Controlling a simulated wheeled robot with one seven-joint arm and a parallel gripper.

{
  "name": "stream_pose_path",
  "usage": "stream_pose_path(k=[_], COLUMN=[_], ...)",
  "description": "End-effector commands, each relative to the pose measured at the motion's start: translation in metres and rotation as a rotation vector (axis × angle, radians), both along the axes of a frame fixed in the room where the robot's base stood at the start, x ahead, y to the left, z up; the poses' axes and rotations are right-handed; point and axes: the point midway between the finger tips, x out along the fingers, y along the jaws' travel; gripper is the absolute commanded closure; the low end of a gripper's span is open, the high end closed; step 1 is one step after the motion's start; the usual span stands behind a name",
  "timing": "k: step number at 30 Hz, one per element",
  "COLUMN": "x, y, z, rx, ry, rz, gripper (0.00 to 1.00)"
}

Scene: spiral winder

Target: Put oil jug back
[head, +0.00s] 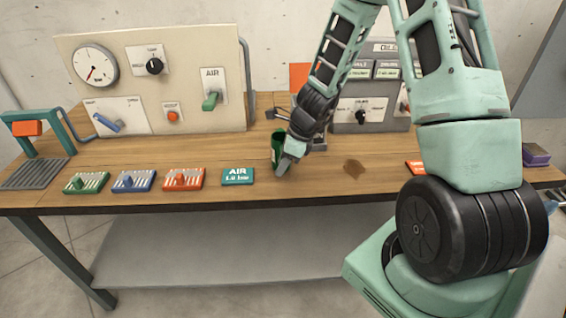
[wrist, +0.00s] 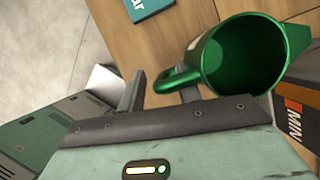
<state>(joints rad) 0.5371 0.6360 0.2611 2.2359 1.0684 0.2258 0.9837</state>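The green oil jug (head: 276,143) stands on the wooden bench near its middle, partly hidden behind my gripper (head: 283,168). In the wrist view, the jug (wrist: 250,55) shows its wide open mouth, with its handle (wrist: 168,82) pointing left toward my gripper (wrist: 161,84). My two fingers are spread apart. The outer part of the handle lies between them, with the right finger close to the handle loop. Whether either finger touches the handle I cannot tell.
A teal AIR card (head: 237,176) and red (head: 184,179), blue (head: 134,181) and green (head: 87,182) slotted blocks line the front edge. A gauge panel (head: 140,80) and a grey control box (head: 372,115) stand behind. A brown stain (head: 354,168) marks the bench.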

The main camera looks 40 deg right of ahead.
Motion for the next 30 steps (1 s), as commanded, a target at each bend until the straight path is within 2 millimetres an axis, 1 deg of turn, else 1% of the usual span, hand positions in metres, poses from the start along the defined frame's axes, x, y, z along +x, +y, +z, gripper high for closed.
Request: stream_pose_path(k=[12, 15, 20, 22, 23, 25, 26, 27, 29, 30], x=[-0.021, -0.026, -0.031, -0.032, -0.032, -0.035, -0.038, -0.044, -0.06, -0.076], y=[-0.022, -0.026, -0.031, -0.025, -0.018, 0.009, 0.026, 0.052, 0.096, 0.125], z=[0.078, 0.093, 0.107, 0.111, 0.114, 0.121, 0.125, 0.131, 0.142, 0.148], rx=[-0.003, -0.002, -0.002, -0.006, -0.01, -0.034, -0.05, -0.073, -0.118, -0.151], ry=[-0.004, -0.004, -0.002, -0.006, -0.01, -0.032, -0.047, -0.07, -0.116, -0.152], rz=[0.0, -0.001, 0.0, 0.035, 0.072, 0.228, 0.329, 0.492, 0.787, 1.008], gripper=[0.66, 0.66, 0.66, 0.66, 0.66, 0.66, 0.66, 0.66, 0.66, 0.66])
